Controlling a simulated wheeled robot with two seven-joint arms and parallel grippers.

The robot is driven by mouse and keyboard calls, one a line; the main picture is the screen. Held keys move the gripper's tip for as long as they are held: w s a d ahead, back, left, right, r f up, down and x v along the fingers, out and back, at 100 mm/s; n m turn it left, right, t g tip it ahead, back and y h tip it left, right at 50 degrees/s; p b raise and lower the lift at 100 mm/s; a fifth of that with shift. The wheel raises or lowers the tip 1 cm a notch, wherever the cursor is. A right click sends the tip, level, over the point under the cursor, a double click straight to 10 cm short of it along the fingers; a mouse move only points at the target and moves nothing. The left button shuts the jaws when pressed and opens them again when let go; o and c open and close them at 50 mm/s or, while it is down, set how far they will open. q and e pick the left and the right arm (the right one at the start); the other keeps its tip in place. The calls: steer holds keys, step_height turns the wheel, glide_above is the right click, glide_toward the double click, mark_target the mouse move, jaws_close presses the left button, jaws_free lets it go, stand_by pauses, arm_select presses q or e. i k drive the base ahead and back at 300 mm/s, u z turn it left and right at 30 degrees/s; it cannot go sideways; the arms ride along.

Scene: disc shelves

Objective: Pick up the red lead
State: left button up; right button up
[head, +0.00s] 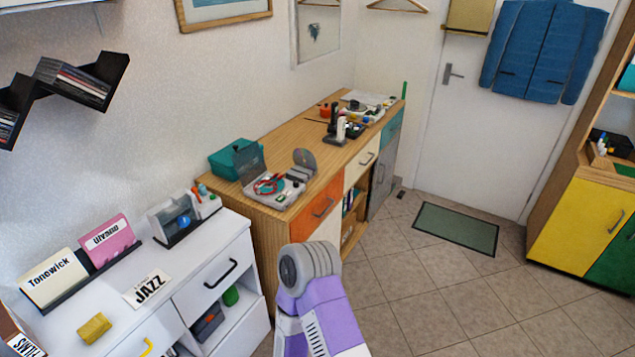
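What looks like the red lead (268,184) is a small red coil on top of the wood-topped cabinet (300,140). It lies at the cabinet's near end, in or on a light grey open case (283,198), with small dark and green pieces beside it. At this size I cannot tell whether it is loose or fixed. A purple and white link of one of my arms rises at the bottom centre, well in front of the cabinet. Neither of my grippers is in view.
A teal box (232,158) stands behind the case. Small tools and a black-and-white device (338,125) stand farther along the cabinet. A white drawer unit (225,262) with record dividers is at left. Tiled floor (420,290) is open at right, with a green mat (456,229).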

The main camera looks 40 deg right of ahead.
mark_target(270, 183)
steer(key=z, duration=0.15)
steer(key=k, duration=0.15)
steer(key=z, duration=1.5)
